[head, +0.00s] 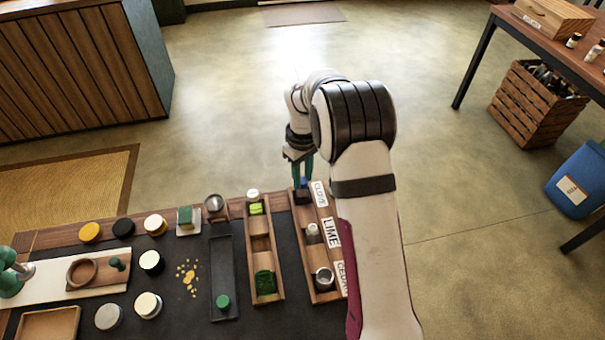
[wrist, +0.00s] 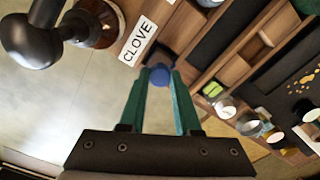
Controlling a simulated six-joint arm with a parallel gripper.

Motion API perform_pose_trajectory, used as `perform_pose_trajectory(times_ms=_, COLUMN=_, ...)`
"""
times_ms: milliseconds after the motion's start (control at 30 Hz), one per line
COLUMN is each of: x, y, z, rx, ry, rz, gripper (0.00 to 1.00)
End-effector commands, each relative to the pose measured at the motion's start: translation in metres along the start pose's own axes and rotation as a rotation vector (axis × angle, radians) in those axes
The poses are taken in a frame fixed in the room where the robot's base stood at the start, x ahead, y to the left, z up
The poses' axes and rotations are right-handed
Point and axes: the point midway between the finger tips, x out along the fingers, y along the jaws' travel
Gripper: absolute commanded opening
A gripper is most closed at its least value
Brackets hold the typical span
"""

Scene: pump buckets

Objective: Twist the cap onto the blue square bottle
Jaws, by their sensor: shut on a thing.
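My gripper (head: 303,176) reaches down at the far end of the right wooden rack, beside the CLOVE label (head: 320,194). In the wrist view its two green fingers (wrist: 160,72) are closed on a small round blue piece (wrist: 160,78), which looks like a cap. In the head view a dark, square-looking object (head: 303,196) shows just below the fingertips; I cannot tell whether it is the bottle or whether the blue piece touches it.
The right rack (head: 326,276) holds metal-looking containers by the LIME and CEDAR labels. A middle rack (head: 262,236) holds green items. A dark tray (head: 224,262), several round lids and yellow bits lie to the left. My arm covers the area right of the rack.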

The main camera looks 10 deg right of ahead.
Motion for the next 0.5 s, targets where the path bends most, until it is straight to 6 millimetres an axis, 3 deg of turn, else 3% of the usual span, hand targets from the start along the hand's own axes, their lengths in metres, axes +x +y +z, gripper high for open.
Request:
perform_pose_trajectory(times_ms=167, x=0.0024, y=-0.0001, z=0.0001, rx=0.0, ry=-0.001, rz=-0.001, gripper=0.0)
perform_pose_trajectory(times_ms=200, x=0.0023, y=-0.0001, z=0.0001, rx=0.0, ry=0.0, rz=0.0, gripper=0.37)
perform_pose_trajectory(times_ms=367, x=0.0021, y=-0.0001, z=0.0, rx=0.0, ry=0.0, rz=0.0, gripper=0.66)
perform_pose_trajectory(times_ms=500, x=0.002, y=0.0, z=0.0, rx=0.0, ry=0.0, rz=0.0, gripper=0.66)
